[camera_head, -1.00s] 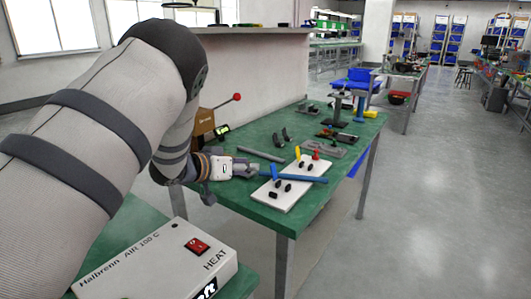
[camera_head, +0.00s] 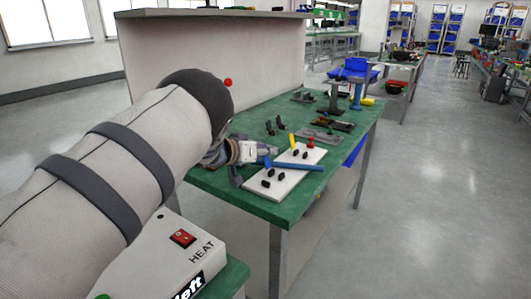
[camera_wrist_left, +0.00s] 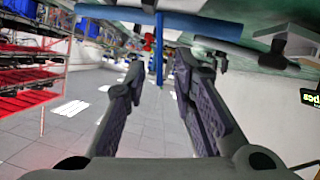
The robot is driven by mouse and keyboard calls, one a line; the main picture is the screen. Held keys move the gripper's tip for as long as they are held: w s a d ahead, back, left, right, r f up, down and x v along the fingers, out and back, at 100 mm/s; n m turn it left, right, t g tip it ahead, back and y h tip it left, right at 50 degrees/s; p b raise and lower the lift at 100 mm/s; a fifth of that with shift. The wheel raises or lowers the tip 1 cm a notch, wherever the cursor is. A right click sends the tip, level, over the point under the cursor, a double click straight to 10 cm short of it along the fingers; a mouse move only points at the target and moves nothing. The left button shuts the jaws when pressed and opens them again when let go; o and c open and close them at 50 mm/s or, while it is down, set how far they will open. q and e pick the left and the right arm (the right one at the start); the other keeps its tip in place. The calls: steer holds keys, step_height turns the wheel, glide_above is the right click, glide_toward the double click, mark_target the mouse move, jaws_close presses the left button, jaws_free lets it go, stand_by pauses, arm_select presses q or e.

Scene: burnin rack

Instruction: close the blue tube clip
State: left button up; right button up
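A white board (camera_head: 283,184) with several small black clip parts lies on the green table. A blue tube (camera_head: 303,166) crosses it; it also shows at the top of the left wrist view (camera_wrist_left: 205,24). A slim blue clip lever (camera_head: 267,162) stands at the tube's left end. In the left wrist view the blue lever (camera_wrist_left: 159,52) appears between and beyond the two fingers. My left gripper (camera_head: 272,151) is beside the board's left edge. In its wrist view, the gripper (camera_wrist_left: 157,75) has its fingers apart, with no visible contact on the lever. My right gripper is out of view.
A yellow lever (camera_head: 292,141) and a red lever (camera_head: 310,142) stand at the board's far side. Grey and black fixtures (camera_head: 320,134) lie behind. A white heater box (camera_head: 165,250) is in the near foreground.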

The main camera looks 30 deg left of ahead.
arm_select(q)
jaws_close()
steer(key=shift+r, duration=0.1)
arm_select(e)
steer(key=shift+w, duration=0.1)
arm_select(q)
steer(key=shift+d+r+m+y+p, duration=0.25)
steer(key=shift+d+m+y+p, duration=0.2)
steer(key=shift+d+m+y, duration=0.2)
steer(key=shift+s+d+m+y+p, duration=0.1)
steer(key=shift+d+m+y+p, duration=0.3)
steer(key=shift+m, duration=0.45)
steer(key=shift+d+f+m+y, duration=0.4)
steer(key=shift+d+m+y, duration=0.25)
steer(key=shift+m, duration=0.25)
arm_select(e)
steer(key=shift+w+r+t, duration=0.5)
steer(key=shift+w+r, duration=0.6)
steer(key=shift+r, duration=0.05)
arm_select(q)
jaws_free()
steer(key=shift+s+r, duration=0.1)
